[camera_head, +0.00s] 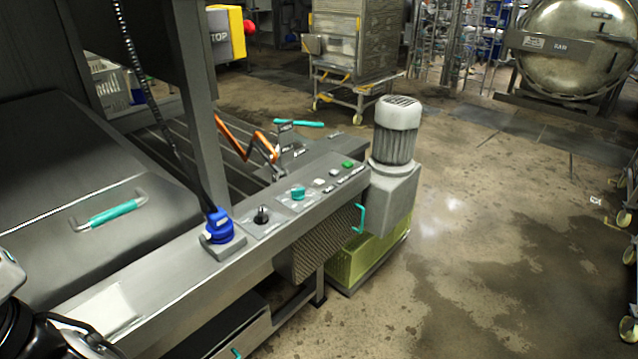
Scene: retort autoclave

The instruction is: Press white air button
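A grey control panel (280,222) runs diagonally along the machine's front rail. Near its right end sit two small pale buttons in a row, one nearer the middle (319,183) and one farther right (334,172). I cannot read their labels, so I cannot tell which is the air button. A green button (348,164) is at the far right end of the row. A teal knob (298,193) and a black knob (261,215) lie to the left. My gripper's fingers do not show; only part of what looks like my arm is at the lower left edge.
A blue connector (218,225) with a black cable stands on the rail left of the knobs. A grey motor (395,135) rises beyond the panel's right end. A lid with a teal handle (110,212) is at left. The floor (480,240) at right is clear.

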